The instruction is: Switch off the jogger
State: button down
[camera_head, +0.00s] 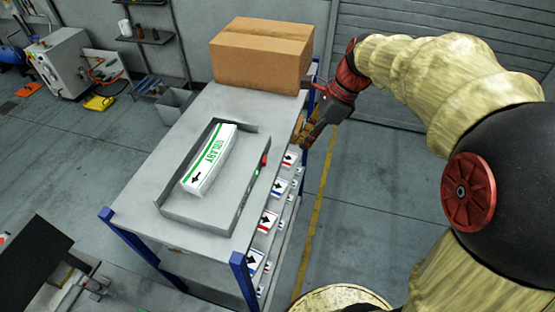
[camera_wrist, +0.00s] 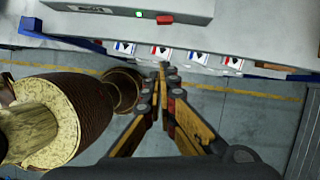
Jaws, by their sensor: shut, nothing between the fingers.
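The jogger (camera_head: 185,213) is a grey open tray on the table, with a white and green label stack (camera_head: 210,160) lying in it. Its right side wall carries a red switch (camera_head: 264,159) and a lit green lamp (camera_head: 257,172). In the wrist view the red switch (camera_wrist: 165,19) and the green lamp (camera_wrist: 139,13) show at the top. My gripper (camera_wrist: 166,68) is shut and empty, apart from the switch, with its fingertips below it in that view. In the head view my gripper (camera_head: 305,132) is beside the table's right edge, to the right of the switch.
A cardboard box (camera_head: 262,55) stands at the table's far end. Several small label packs (camera_head: 267,221) with arrows sit along the table's right side, below the top. Blue posts (camera_head: 243,277) mark the table corners. The floor to the right is mostly clear.

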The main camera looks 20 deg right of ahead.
aim_at(264, 161)
jog(key=shift+f, duration=0.1)
jog(key=w+a+f, duration=0.1)
jog(key=a+f, duration=0.1)
jog(key=f, duration=0.1)
jog(key=w+a+f+p, duration=0.1)
jog(key=a+f, duration=0.1)
jog(key=f, duration=0.1)
jog(key=w+a+f, duration=0.1)
jog(key=a+f, duration=0.1)
jog(key=f, duration=0.1)
jog(key=shift+p, duration=0.35)
jog(key=shift+w+a, duration=0.2)
jog(key=shift+a, duration=0.25)
jog(key=shift+a, duration=0.1)
